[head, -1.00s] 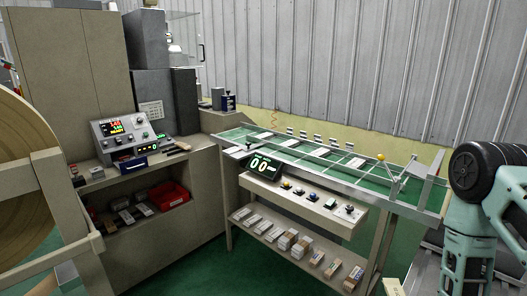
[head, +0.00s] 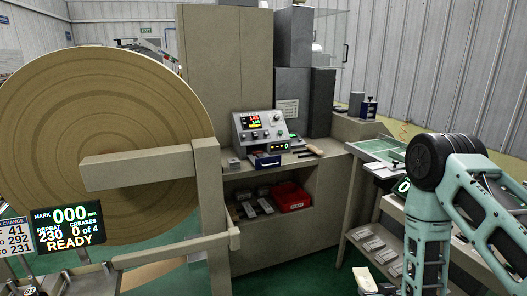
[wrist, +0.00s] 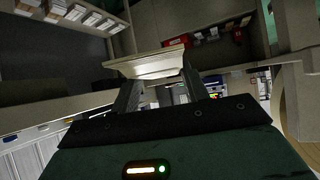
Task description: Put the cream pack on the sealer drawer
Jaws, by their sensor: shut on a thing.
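The cream pack (wrist: 148,63) is gripped across the fingertips of my gripper (wrist: 157,80) in the wrist view. A cream piece (head: 366,280) at the bottom edge of the head view, beside my arm, looks like the same pack. My fingers are not clear in the head view. The sealer (head: 262,130) is a grey box with lit displays on the beige bench at the centre. Its dark blue drawer (head: 265,161) is at its front, low on the bench top. The pack is well apart from the drawer, lower and to the right in the head view.
A large brown roll (head: 110,140) on a beige frame (head: 216,200) stands at the left. A red bin (head: 292,197) and small packs sit on the shelf under the sealer. A green-topped table (head: 378,150) is at the right. Green floor shows between them.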

